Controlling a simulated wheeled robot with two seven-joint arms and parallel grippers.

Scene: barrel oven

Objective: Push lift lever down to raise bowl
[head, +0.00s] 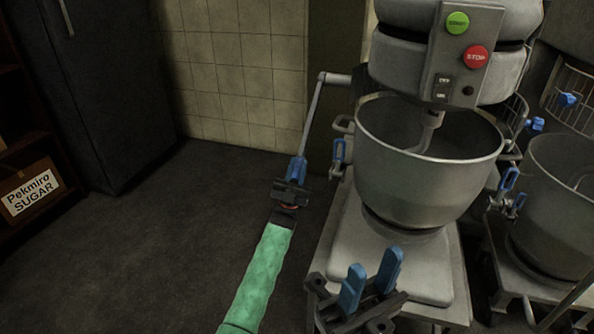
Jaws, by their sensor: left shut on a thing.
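The lift lever (313,118) is a thin grey rod running from a pivot on the mixer's left side down to the left. My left gripper (297,168), on the green-sleeved arm, is shut on the lever's lower end; blue shows there, and the fingers hide part of the end. The large steel bowl (420,180) sits under the mixer head (400,62), with the grey mixing tool reaching into it. My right gripper (374,264) has two blue fingers apart and empty, in front of the bowl and above the mixer's base (345,245).
A second steel bowl (555,195) stands at the right edge. START and STOP buttons (476,57) are on the mixer head. A sugar box (30,192) sits on a shelf at left, near a dark cabinet (105,90). The floor left of the mixer is clear.

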